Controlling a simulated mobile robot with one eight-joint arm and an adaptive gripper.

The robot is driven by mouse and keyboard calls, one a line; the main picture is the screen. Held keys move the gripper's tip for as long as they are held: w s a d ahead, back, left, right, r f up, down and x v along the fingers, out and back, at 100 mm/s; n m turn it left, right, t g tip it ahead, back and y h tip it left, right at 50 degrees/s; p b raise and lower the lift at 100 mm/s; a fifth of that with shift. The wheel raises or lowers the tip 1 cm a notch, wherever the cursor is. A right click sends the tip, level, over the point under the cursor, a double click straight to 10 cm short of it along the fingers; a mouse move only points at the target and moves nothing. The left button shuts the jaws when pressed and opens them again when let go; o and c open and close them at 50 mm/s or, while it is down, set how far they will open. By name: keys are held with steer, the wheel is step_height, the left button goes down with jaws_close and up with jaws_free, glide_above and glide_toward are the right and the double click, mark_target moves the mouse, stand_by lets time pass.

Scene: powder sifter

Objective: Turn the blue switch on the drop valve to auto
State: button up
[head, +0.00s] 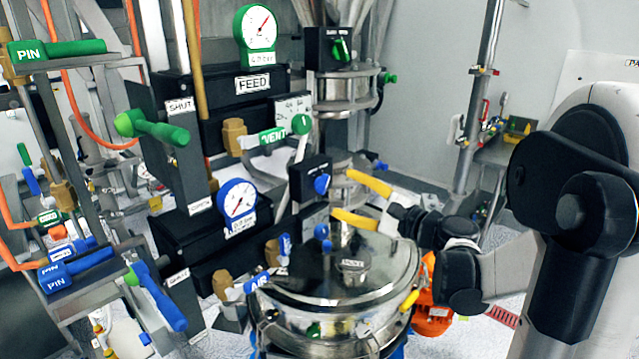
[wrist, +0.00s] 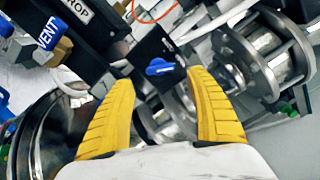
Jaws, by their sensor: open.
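The blue switch (head: 322,184) sits on the face of a black valve box (head: 301,183), near the middle of the head view. In the wrist view, the blue switch (wrist: 159,67) shows just beyond and between the fingertips, on the dark box (wrist: 150,48). Its label is too small to read, so I cannot tell which position it points to. My gripper (head: 342,193) is open and empty, its two yellow fingers spread to the right of the switch. In the wrist view, my gripper (wrist: 160,79) has one finger on each side of the switch, apparently not touching it.
A steel sifter lid (head: 345,262) lies below my gripper. A similar black box with a green switch (head: 340,49) is higher up. Steel flanges (wrist: 255,60) crowd the right of the wrist view.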

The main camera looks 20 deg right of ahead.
mark_target(327, 186)
steer(key=x, duration=0.6)
steer(key=shift+w+a, duration=0.1)
steer(key=shift+w, duration=0.15)
steer(key=c, duration=1.2)
